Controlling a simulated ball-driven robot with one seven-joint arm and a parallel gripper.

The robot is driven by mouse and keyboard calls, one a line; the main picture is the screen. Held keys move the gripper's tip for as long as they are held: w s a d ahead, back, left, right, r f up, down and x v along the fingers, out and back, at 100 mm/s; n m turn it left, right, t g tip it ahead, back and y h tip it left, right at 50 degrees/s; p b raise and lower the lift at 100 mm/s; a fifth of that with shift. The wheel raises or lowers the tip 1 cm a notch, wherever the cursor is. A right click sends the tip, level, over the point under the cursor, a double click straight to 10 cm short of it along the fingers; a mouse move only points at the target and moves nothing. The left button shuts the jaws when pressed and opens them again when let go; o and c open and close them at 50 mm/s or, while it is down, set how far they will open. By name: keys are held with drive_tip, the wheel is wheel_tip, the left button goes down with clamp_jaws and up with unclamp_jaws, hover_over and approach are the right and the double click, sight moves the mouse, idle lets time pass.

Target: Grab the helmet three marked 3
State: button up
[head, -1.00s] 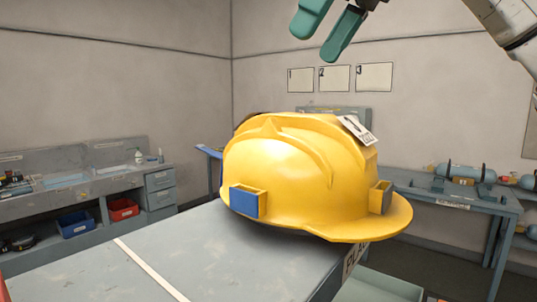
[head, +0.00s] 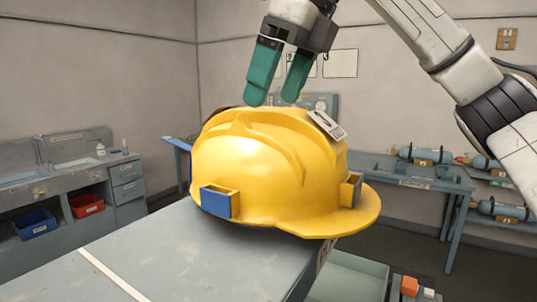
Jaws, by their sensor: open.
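A yellow helmet (head: 265,165) sits near the end of a grey table in the head view, with its brim toward the right. A blue-faced bracket is on its near side, and a white tag (head: 327,125) lies on its upper right; I cannot read the tag's number. My gripper (head: 275,102) is open, with its green fingers pointing down just above the crown in the picture. Whether the fingertips touch the shell, or stand in front of or behind it, I cannot tell. Nothing is between the fingers.
The grey table (head: 190,255) is bare to the left of the helmet. A bench with blue cylinders (head: 425,155) stands at the right. A sink counter with a red bin (head: 87,205) and a blue bin (head: 35,224) stands at the left.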

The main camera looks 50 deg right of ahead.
drive_tip(key=shift+x, duration=0.9)
drive_tip(key=shift+s, duration=0.1)
clamp_jaws()
